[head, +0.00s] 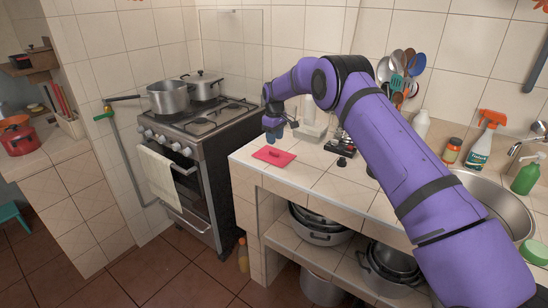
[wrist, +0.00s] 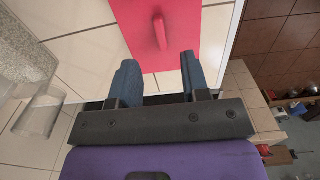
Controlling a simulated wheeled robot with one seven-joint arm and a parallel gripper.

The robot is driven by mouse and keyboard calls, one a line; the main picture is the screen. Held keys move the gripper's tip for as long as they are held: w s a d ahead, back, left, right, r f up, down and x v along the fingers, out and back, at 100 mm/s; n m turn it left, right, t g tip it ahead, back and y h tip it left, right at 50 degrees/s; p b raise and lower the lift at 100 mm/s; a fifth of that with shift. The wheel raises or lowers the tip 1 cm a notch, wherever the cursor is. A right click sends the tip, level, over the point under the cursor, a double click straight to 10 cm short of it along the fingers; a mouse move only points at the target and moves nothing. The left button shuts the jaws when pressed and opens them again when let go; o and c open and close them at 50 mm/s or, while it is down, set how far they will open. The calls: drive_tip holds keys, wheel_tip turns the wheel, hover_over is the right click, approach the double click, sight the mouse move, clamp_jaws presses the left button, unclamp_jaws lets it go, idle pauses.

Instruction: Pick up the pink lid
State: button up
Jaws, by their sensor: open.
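The pink lid (head: 274,156) is a flat rectangular piece lying on the tiled counter near its front left corner, with a small raised handle at its middle. In the wrist view the pink lid (wrist: 185,50) fills the upper middle, and its handle (wrist: 160,31) stands beyond the fingertips. My gripper (head: 273,132) is above the lid in the head view, pointing down. In the wrist view my gripper (wrist: 160,75) has its two blue fingers spread apart with nothing between them. The handle lines up roughly with the gap between the fingers.
A clear glass container (wrist: 40,112) shows at left in the wrist view. A black item (head: 341,144) sits right of the lid. The stove (head: 190,128) with pots stands left across a gap. The sink (head: 495,205), spray bottle (head: 484,143) and utensils (head: 398,75) are at right.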

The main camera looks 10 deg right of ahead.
sight(274, 152)
wheel_tip(274, 152, down, 6)
drive_tip(key=shift+a+f, duration=0.15)
drive_tip(key=shift+f, duration=0.1)
clamp_jaws()
idle(0.3)
